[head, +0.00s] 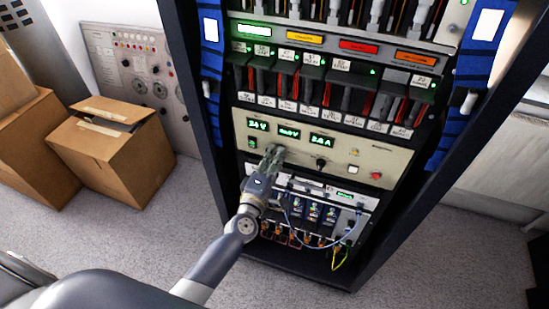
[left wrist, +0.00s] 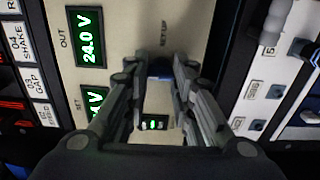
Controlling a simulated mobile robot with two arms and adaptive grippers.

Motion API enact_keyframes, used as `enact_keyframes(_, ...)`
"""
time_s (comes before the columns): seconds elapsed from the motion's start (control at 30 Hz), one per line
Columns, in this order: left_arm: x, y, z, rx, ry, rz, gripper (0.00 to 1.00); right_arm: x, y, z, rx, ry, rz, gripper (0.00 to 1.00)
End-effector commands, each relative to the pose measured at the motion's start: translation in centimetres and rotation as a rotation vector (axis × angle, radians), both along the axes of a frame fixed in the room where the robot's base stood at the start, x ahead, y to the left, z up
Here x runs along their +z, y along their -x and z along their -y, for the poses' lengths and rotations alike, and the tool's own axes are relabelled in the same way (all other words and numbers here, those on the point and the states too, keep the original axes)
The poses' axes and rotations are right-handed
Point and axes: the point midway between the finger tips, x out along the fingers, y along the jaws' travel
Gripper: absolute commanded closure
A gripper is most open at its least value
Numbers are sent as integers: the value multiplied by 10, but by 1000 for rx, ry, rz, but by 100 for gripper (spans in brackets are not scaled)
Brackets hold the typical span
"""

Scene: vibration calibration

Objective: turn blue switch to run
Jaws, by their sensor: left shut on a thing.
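My left gripper (head: 273,153) reaches the beige panel (head: 339,143) in the rack, just under its green readouts. In the left wrist view the fingers (left wrist: 160,74) close around the blue switch (left wrist: 159,70), of which only a small dark blue part shows between the tips. A "SETUP" label (left wrist: 164,33) is printed on the panel beyond the switch. A "RUN" label cannot be made out. The switch is hidden by the gripper in the head view. My right gripper is not in view.
The panel also has a black knob (head: 321,163), a white button (head: 353,169) and a red button (head: 376,176). Below is a unit with cables (head: 345,236). Blue handles (head: 478,65) flank the rack. Cardboard boxes (head: 125,160) stand on the floor at left.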

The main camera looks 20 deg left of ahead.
Motion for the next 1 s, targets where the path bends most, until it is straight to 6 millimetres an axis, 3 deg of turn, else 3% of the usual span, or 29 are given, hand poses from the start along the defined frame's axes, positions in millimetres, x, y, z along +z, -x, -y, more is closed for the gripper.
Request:
enact_keyframes(0.23,-1,0,0,1,2,-1,100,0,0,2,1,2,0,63)
enact_keyframes(0.27,-1,0,0,1,2,-1,70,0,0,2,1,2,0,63)
enact_keyframes(0.33,-1,0,0,1,1,-1,57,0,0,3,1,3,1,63)
enact_keyframes(0.77,-1,5,0,0,0,-1,57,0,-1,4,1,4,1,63)
enact_keyframes(1.0,-2,40,-2,0,-1,-4,57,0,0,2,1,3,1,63)
